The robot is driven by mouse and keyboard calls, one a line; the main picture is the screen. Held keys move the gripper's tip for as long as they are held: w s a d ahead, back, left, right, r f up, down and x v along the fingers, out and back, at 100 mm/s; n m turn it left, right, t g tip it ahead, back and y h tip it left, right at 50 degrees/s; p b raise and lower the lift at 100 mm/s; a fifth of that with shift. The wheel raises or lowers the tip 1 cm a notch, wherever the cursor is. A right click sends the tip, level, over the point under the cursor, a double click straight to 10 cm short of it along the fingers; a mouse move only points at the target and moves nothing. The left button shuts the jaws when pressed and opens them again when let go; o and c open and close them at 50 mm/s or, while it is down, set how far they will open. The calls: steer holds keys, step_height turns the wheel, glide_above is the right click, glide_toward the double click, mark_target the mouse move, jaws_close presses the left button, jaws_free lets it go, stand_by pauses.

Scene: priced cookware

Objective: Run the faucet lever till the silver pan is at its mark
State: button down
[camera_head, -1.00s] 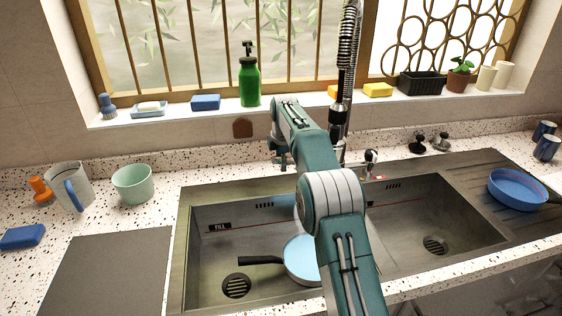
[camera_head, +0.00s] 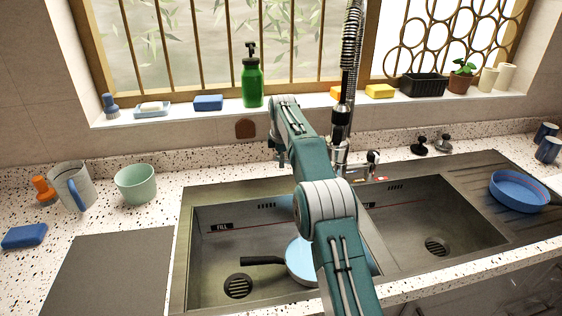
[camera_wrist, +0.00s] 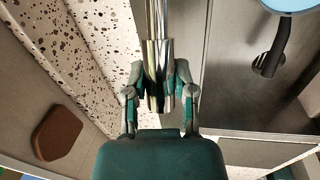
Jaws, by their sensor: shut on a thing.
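A pale pan (camera_head: 298,262) with a light-blue inside and a black handle sits in the left sink basin (camera_head: 215,255), partly hidden behind my arm. The wrist view shows part of the pan (camera_wrist: 292,5) and its handle (camera_wrist: 276,52). I cannot make out a mark inside it. My gripper (camera_wrist: 160,82) is shut on a chrome faucet part (camera_wrist: 158,35), a tube with a thicker end. I cannot tell whether this is the lever. The faucet (camera_head: 340,150) stands behind the sink, with a small handle (camera_head: 373,157) at its right. No running water is visible.
A black "FILL" label (camera_head: 220,227) and red line are on the left basin wall. A blue pan (camera_head: 518,191) lies on the right drainboard. A green cup (camera_head: 135,184) and pitcher (camera_head: 72,187) stand left. A green bottle (camera_head: 251,82) is on the sill.

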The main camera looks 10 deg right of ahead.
steer(key=shift+d+f, duration=0.1)
steer(key=shift+d, duration=0.05)
steer(key=shift+c, duration=2.2)
jaws_free()
steer(key=shift+w, duration=0.1)
steer(key=shift+d, duration=0.1)
steer(key=shift+s+r, duration=0.2)
steer(key=shift+r, duration=1)
steer(key=shift+s+r, duration=0.2)
steer(key=shift+r, duration=1.05)
steer(key=shift+s+r, duration=0.2)
steer(key=shift+r, duration=1)
